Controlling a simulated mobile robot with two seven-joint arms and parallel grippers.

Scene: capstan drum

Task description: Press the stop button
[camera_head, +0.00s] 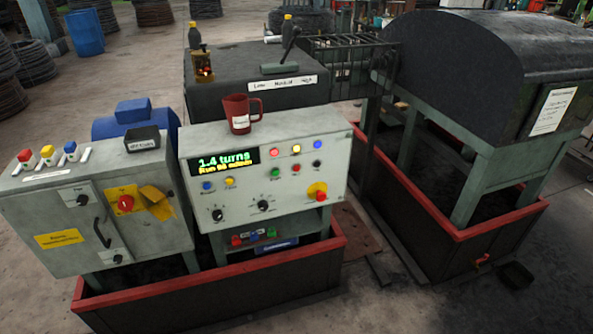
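A grey control panel (288,210) stands in the middle, with a lit display (225,161) reading "1.4 turns" and a second line too small to read surely. On its right half are a green button (275,173), a red button (296,171) and a black knob or button (317,163). Red, pale and blue round lamps or buttons sit above them. A larger red button on a yellow base (319,193) is at the lower right. The labels are too small to read, so I cannot tell which is marked stop. Neither gripper is in view.
A dark red mug (240,113) stands on the panel's top. A grey cabinet (100,210) with a red rotary switch is at the left. A red-edged trough (220,287) runs below the panel. A dark domed machine (490,65) stands at the right. Floor in front is bare.

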